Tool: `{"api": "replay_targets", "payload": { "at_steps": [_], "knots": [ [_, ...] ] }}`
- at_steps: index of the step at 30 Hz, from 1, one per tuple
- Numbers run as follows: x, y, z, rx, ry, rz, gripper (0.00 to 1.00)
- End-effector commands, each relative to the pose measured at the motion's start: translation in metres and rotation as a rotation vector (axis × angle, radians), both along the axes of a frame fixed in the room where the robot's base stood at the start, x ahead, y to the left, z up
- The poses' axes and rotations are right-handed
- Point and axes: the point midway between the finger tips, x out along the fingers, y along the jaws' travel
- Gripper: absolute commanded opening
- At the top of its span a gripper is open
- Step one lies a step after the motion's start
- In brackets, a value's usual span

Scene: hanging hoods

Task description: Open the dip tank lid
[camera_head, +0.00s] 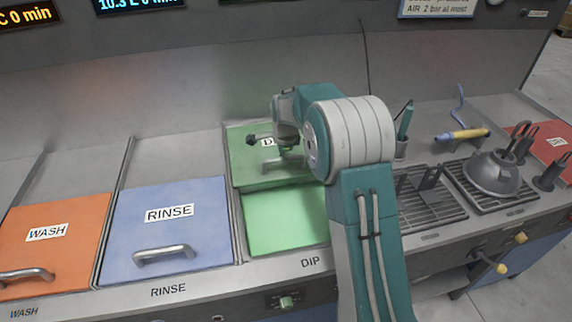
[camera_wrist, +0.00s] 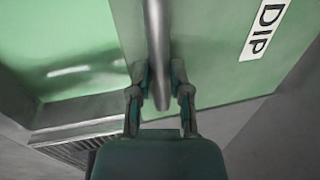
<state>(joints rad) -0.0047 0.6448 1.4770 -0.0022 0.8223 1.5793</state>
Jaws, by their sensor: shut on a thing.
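The green dip tank lid (camera_head: 250,165) is tilted up toward the back, with a label that reads DIP in the wrist view (camera_wrist: 264,28). Below it the dip tank opening (camera_head: 285,222) shows bright green liquid, also seen at the left of the wrist view. The lid's metal bar handle (camera_wrist: 158,50) runs between the fingers of my gripper (camera_wrist: 160,88). My gripper is shut on this handle. In the head view my gripper (camera_head: 278,145) is in front of the lid, and my arm hides the lid's right part.
A blue RINSE lid (camera_head: 172,235) and an orange WASH lid (camera_head: 55,240) lie shut to the left. A wall rises behind.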

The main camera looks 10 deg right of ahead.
Motion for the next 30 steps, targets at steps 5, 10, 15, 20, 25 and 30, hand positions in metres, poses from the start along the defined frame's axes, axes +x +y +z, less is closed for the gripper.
{"api": "replay_targets", "payload": {
  "at_steps": [5, 10, 15, 20, 25, 30],
  "knots": [
    [0.012, 0.002, -0.002, 0.002, 0.003, 0.001, 0.00],
    [0.015, 0.002, -0.002, 0.002, 0.006, 0.001, 0.00],
    [0.015, 0.002, -0.002, 0.002, 0.006, 0.001, 0.00],
    [0.016, 0.002, -0.003, 0.002, 0.006, 0.001, 0.38],
    [0.015, 0.001, -0.001, 0.001, 0.003, 0.001, 0.60],
    [0.016, 0.001, -0.001, 0.001, 0.002, 0.001, 0.60]
  ]
}}
